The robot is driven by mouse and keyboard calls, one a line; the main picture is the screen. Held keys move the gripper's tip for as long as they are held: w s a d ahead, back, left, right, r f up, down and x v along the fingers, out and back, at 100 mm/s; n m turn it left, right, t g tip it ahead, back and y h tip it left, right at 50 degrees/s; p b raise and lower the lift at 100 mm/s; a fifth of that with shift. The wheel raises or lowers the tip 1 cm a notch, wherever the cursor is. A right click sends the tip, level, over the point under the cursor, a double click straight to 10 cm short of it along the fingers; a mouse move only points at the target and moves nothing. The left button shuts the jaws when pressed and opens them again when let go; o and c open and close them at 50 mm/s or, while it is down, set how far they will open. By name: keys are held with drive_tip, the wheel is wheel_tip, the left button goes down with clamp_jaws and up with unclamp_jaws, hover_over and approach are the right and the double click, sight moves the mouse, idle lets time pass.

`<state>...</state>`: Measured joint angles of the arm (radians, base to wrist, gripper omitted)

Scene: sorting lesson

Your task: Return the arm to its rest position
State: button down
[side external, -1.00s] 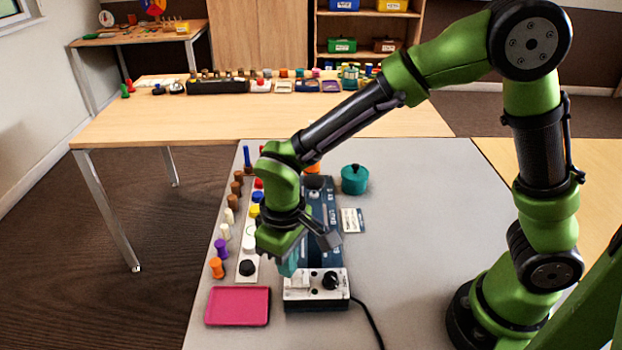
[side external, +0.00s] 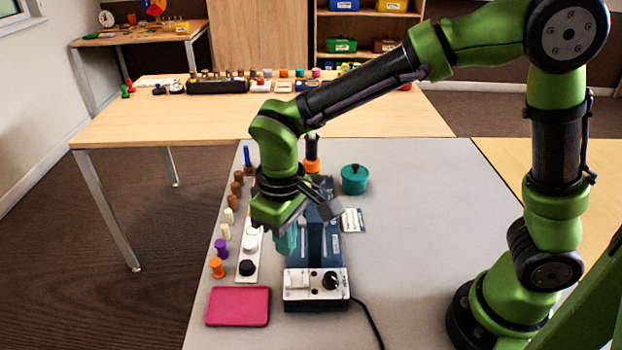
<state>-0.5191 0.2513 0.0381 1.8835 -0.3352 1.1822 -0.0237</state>
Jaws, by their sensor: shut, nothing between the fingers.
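My gripper (side external: 286,245) points down above the blue device (side external: 318,238) on the grey table. Its teal fingertips are close together with nothing visible between them. They appear just behind the white control panel (side external: 316,284) with a black knob, apart from it. My wrist hides part of the device and part of the white strip (side external: 247,268) beside it.
A magenta tray (side external: 238,306) lies at the front left. Several coloured pegs (side external: 221,248) stand along the left edge. A teal lidded pot (side external: 355,179) and a white card (side external: 352,220) are right of the device. A black cable (side external: 369,322) runs forward.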

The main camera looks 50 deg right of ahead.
drive_tip(key=s+d+r+m+t+y, duration=0.1)
drive_tip(key=s+d+r+m+t, duration=0.2)
drive_tip(key=d, duration=0.5)
drive_tip(key=s+d+r+m+t+y, duration=0.1)
drive_tip(key=s+d+r+m+t, duration=0.3)
drive_tip(key=d+r, duration=0.3)
drive_tip(key=shift+s+d+r, duration=0.4)
drive_tip(key=shift+s+d, duration=0.5)
drive_tip(key=c, duration=1.8)
unclamp_jaws()
